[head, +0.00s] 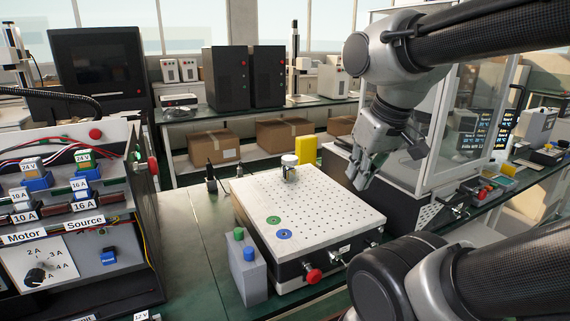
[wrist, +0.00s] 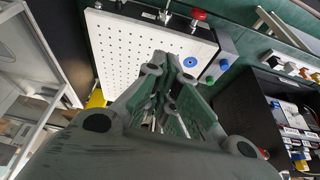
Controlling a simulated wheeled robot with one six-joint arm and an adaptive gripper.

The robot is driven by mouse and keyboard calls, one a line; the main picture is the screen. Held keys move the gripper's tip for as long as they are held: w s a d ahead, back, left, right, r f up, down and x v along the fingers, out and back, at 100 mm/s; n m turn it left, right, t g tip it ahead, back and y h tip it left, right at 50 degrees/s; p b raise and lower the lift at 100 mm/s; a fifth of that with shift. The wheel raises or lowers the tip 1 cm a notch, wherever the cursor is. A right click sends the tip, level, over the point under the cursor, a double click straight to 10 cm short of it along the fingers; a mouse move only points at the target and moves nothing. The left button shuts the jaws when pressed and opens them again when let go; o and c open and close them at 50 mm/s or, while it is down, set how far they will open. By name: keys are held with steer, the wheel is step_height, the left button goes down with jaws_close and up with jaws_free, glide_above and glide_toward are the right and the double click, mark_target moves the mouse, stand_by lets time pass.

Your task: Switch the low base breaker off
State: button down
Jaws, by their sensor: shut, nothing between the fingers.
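No part that I can surely identify as the low base breaker shows. The control panel (head: 75,205) stands at the left in the head view, with its lower part cut off by the frame. It carries labelled blue modules, a black rotary knob (head: 36,276) and a small blue switch part (head: 108,257). The panel also shows at the right edge of the wrist view (wrist: 262,104). My gripper (head: 360,180) is shut and empty above the right back part of the perforated plate, well right of the panel. Its fingers (wrist: 173,62) show close together in the wrist view.
The perforated white plate box (head: 320,215) has a red knob (head: 313,276) in front. A grey box with green and blue buttons (head: 247,268) stands beside it. A yellow block (head: 305,150) and glass cabinet (head: 480,110) are behind. Green bench shows between panel and plate.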

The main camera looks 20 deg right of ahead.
steer(key=w+d+r, duration=0.2)
steer(key=w, duration=0.9)
steer(key=w+d+r, duration=0.2)
steer(key=w, duration=1)
steer(key=w+d+f, duration=0.3)
steer(key=w+f, duration=0.1)
steer(key=w, duration=0.3)
steer(key=w+d+f, duration=0.3)
steer(key=w+f, duration=0.2)
steer(key=w, duration=0.3)
steer(key=w+d+f+t, duration=0.1)
steer(key=w+d+f, duration=0.3)
steer(key=w, duration=0.4)
steer(key=shift+f, duration=0.2)
steer(key=shift+w+f, duration=0.1)
steer(key=x, duration=1.3)
steer(key=shift+w+a+f, duration=0.2)
steer(key=shift+f, duration=0.1)
